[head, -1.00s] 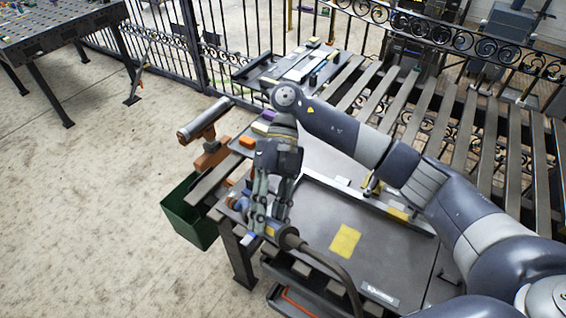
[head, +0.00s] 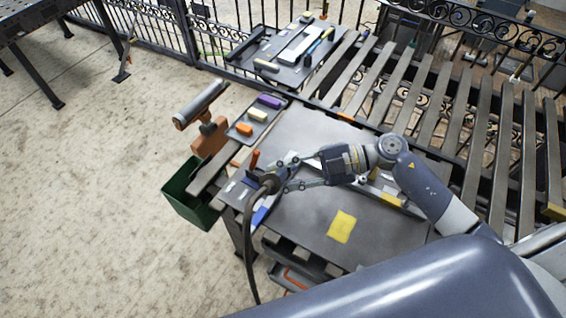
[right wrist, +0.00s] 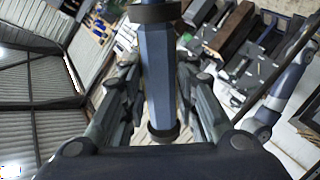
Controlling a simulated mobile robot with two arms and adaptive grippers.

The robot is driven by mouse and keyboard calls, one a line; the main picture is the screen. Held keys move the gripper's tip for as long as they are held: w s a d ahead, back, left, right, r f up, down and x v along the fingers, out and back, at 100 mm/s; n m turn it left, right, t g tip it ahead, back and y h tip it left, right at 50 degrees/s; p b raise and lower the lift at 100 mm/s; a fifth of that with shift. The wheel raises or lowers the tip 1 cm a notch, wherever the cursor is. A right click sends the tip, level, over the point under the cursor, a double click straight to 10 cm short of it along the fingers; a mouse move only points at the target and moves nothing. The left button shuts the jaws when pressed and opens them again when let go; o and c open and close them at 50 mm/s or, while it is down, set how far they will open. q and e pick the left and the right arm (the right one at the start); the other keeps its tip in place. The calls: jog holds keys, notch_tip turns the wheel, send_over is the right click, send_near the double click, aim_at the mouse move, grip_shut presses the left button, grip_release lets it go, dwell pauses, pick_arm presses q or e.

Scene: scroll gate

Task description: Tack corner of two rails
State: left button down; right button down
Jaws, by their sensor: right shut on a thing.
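My right gripper (head: 285,178) reaches in from the right over the left end of the grey work table (head: 300,215). It is shut on a torch-like tool (head: 269,183) with a dark round end and a dark cable. In the right wrist view the tool's blue-grey faceted handle (right wrist: 158,75) stands between the fingers, with dark collars above and below. A light metal rail (head: 372,190) lies on the table behind a yellow square (head: 341,226), partly hidden by my arm. I cannot make out where two rails meet. My left gripper is not in view.
A small tray (head: 250,133) with purple, yellow and orange blocks lies at the table's back left. A grey cylinder on an orange mount (head: 208,137) and a green bin (head: 184,194) stand left. Slats (head: 430,95) fill the right back. The left floor is open.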

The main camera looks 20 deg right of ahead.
aim_at(288, 172)
jog(key=shift+w+d+t, duration=0.2)
jog(key=shift+d+t, duration=0.05)
jog(key=shift+t, duration=0.05)
jog(key=shift+w+d+f+b, duration=0.15)
jog(key=shift+w+f+b, duration=0.15)
jog(key=shift+f+b, duration=0.45)
jog(key=w+d+f+b, duration=0.1)
jog(key=w+f+b, duration=0.1)
jog(key=b, duration=0.2)
jog(key=shift+d+f, duration=0.2)
jog(key=shift+w+d+f+b, duration=0.35)
jog(key=shift+w+f+b, duration=0.2)
jog(key=shift+b, duration=0.35)
jog(key=c, duration=2.1)
grip_release()
grip_shut()
